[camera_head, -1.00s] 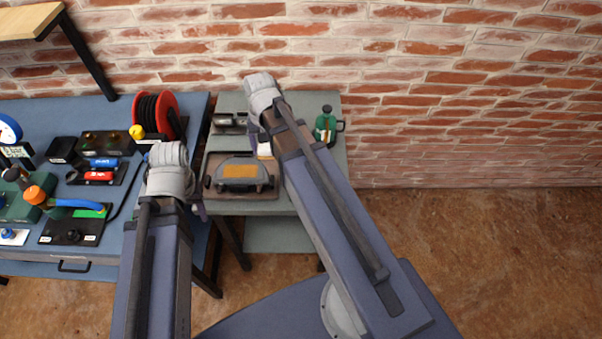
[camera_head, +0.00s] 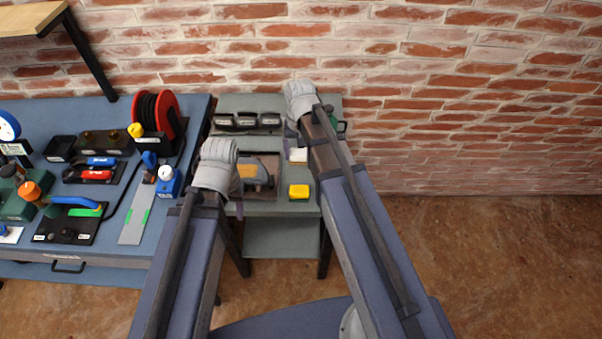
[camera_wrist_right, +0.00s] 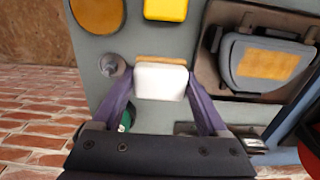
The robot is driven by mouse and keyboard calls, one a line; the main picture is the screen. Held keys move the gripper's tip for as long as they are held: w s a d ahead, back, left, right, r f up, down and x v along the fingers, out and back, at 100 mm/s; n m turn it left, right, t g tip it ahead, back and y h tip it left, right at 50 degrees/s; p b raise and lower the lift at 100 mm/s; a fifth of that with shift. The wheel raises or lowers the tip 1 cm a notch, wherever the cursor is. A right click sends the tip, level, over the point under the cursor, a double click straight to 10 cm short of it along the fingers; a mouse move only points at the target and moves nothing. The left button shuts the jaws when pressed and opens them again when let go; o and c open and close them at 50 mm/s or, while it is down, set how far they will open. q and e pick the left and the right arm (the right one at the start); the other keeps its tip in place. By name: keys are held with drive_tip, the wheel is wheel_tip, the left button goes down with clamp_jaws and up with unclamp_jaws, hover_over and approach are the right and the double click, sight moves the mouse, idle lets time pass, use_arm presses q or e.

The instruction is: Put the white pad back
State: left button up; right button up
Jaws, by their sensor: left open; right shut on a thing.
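The white pad (camera_head: 298,155) shows just below my right gripper on the small grey-green side table (camera_head: 309,215). In the right wrist view the white pad (camera_wrist_right: 160,82) is between the two purple fingers of my right gripper (camera_wrist_right: 160,76), which is shut on it. A thin tan edge shows along its far side. I cannot tell whether it touches the table. My right gripper (camera_head: 292,138) is partly hidden by its wrist in the head view. My left gripper (camera_head: 238,202) is open, over the left edge of the side table, beside the brown tray (camera_head: 268,197).
The tray holds a grey tool with an orange pad (camera_wrist_right: 268,65). A yellow block (camera_head: 299,191) lies right of the tray. A round orange pad (camera_wrist_right: 98,12) and grey cup (camera_wrist_right: 112,65) show nearby. Black holders (camera_head: 245,121) stand behind. The blue workbench (camera_head: 110,220) is crowded.

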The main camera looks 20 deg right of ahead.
sight(300, 151)
drive_tip(key=shift+f+b, duration=3.25)
drive_tip(key=shift+f, duration=0.65)
drive_tip(key=shift+f, duration=0.25)
drive_tip(key=o, duration=1.1)
drive_tip(key=shift+r, duration=0.1)
drive_tip(key=shift+r, duration=0.15)
wheel_tip(300, 151, up, 12)
drive_tip(key=p, duration=1.2)
drive_tip(key=shift+r, duration=0.1)
drive_tip(key=s+a+n, duration=0.2)
drive_tip(key=s+a, duration=0.1)
drive_tip(key=s, duration=0.1)
drive_tip(key=s+a+n, duration=0.2)
drive_tip(key=s+a, duration=0.2)
drive_tip(key=s, duration=0.1)
drive_tip(key=s+a+n+h, duration=0.1)
drive_tip(key=s+a+n, duration=0.2)
drive_tip(key=s, duration=0.2)
drive_tip(key=shift+s+a, duration=0.15)
drive_tip(key=shift+a, duration=0.15)
